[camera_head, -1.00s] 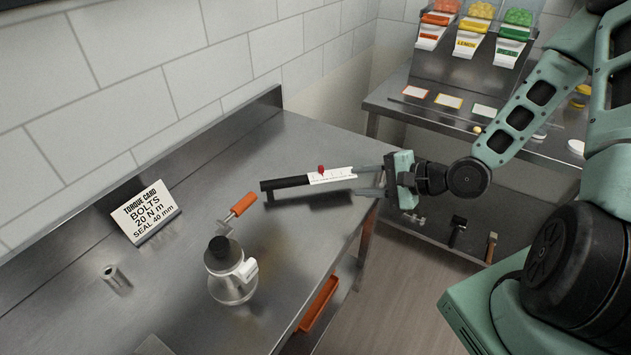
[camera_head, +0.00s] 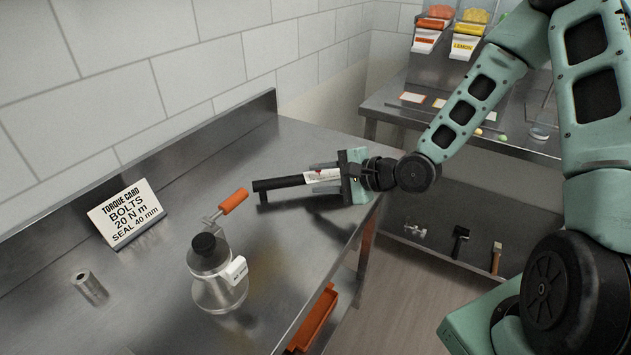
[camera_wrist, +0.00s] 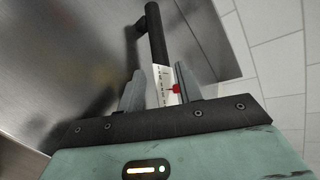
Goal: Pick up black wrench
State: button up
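The black wrench (camera_head: 282,183) is a long black bar with a white scale label and a red mark near its right end. It lies near the right end of the steel bench, with a dark shadow beneath it. My gripper (camera_head: 318,177) is at the label end, with one finger on each side of the wrench. In the wrist view, the wrench (camera_wrist: 157,42) runs between the two fingers of my gripper (camera_wrist: 160,82). The fingers look open, with a small gap on the left side. The wrench's right end is hidden by my gripper.
A torque card (camera_head: 125,213) and a metal cylinder (camera_head: 90,287) are farther left. A wall upstand (camera_head: 200,135) edges the bench. An orange tray (camera_head: 318,318) sits below.

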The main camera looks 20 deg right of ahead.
aim_at(301, 180)
jog(key=shift+d+f+p+x, duration=0.15)
jog(key=shift+p+x, duration=0.1)
jog(key=shift+x, duration=1.5)
jog(key=shift+d+f+p+x, duration=0.1)
jog(key=shift+p+x, duration=0.15)
jog(key=shift+x, duration=1.5)
jog(key=shift+w+r, duration=0.1)
grip_shut()
